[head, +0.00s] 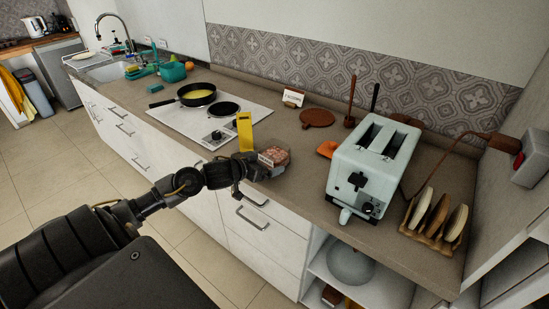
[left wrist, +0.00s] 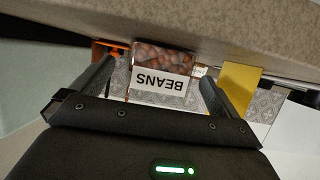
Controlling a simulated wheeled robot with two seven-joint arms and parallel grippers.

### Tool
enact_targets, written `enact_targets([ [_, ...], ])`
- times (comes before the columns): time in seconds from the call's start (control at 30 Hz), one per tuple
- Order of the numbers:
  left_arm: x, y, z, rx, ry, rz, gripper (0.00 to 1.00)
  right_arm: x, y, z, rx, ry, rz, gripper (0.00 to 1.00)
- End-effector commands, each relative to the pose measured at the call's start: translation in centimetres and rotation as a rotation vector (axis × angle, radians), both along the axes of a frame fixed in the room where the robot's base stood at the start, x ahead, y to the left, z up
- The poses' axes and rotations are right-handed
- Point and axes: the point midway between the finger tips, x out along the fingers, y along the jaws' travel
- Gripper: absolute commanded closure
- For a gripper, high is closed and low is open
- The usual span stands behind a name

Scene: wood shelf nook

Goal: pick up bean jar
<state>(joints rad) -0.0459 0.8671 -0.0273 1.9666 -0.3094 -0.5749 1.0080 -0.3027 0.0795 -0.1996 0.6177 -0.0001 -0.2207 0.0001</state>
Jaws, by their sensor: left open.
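The bean jar (head: 274,154) is a clear jar of brown beans standing on the counter near its front edge. Its white label reads BEANS, upside down in the left wrist view (left wrist: 160,82). My left gripper (head: 262,167) is at the jar's near side, low over the counter edge. In the left wrist view the jar shows between the two spread fingers (left wrist: 156,76). The gripper is open; I cannot tell whether either finger touches the jar. It hides the jar's lower part in the head view. My right gripper is not in view.
A yellow upright object (head: 245,132) stands close to the jar on its left. A pale toaster (head: 365,160) and an orange item (head: 327,149) are to the right. The stove (head: 215,123) with a pan (head: 197,94) lies left. A toast rack (head: 431,235) is far right.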

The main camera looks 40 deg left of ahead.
Motion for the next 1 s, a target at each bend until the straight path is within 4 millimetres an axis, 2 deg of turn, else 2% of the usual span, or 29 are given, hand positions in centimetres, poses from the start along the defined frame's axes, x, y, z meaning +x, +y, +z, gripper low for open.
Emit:
enact_targets([
  [0.17,0.5,0.1,-0.2,-0.001,0.000,0.001,0.00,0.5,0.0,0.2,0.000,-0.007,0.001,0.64],
  [0.4,3.7,0.0,-1.5,-0.001,0.000,0.004,0.00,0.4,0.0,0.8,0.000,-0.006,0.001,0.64],
  [0.5,4.5,0.0,-1.9,-0.001,-0.001,0.003,0.00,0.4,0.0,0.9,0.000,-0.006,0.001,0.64],
  [0.77,4.8,0.0,-2.1,0.002,0.001,0.001,0.00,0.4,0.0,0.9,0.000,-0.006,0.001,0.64],
  [1.0,4.7,0.0,-2.1,0.001,0.001,0.002,0.29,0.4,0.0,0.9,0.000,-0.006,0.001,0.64],
])
